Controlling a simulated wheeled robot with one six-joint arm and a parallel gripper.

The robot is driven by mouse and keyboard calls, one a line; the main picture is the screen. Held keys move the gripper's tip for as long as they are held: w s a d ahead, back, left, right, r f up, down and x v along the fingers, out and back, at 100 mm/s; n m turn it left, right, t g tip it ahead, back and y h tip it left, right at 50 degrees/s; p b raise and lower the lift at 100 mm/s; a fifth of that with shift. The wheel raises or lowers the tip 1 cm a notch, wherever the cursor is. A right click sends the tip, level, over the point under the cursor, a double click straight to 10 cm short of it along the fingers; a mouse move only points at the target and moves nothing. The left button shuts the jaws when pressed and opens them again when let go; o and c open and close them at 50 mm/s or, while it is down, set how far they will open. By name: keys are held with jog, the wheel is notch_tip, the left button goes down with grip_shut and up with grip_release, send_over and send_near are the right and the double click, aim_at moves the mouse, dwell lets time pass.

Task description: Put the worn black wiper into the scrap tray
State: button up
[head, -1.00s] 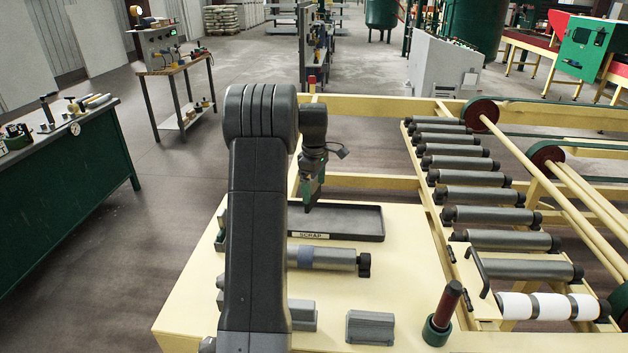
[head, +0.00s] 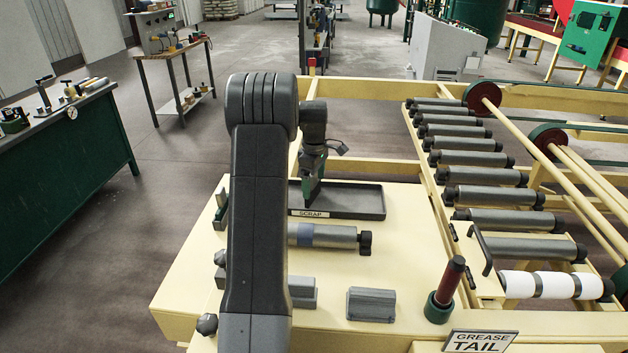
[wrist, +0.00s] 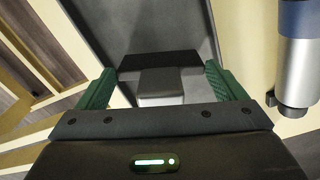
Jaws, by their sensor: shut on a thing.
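My gripper (head: 313,182) has green fingers and hangs over the left part of the scrap tray (head: 360,212). The tray is dark grey and shallow, with a SCRAP label on its front wall. In the wrist view the gripper (wrist: 160,74) is shut on the worn black wiper (wrist: 160,61), a wide black strip with a grey block between the fingers. The tray floor (wrist: 140,25) shows behind it. In the head view the wiper is small and dark at the fingertips, low over the tray; I cannot tell whether it touches the floor.
A grey roller with a blue band (head: 330,236) lies just in front of the tray. Grey blocks (head: 371,304) and a red-handled tool in a green holder (head: 449,285) stand nearer. A roller conveyor (head: 480,195) runs along the right.

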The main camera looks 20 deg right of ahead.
jog(key=o, duration=0.8)
jog(key=shift+c, duration=0.2)
jog(key=shift+r, duration=0.1)
notch_tip(320, 180, up, 14)
jog(key=b, duration=0.1)
jog(key=shift+f, duration=0.2)
notch_tip(320, 180, down, 13)
jog(key=shift+f+p, duration=0.2)
jog(key=shift+p, duration=0.3)
jog(key=shift+r+p, duration=0.4)
jog(key=shift+r, duration=0.35)
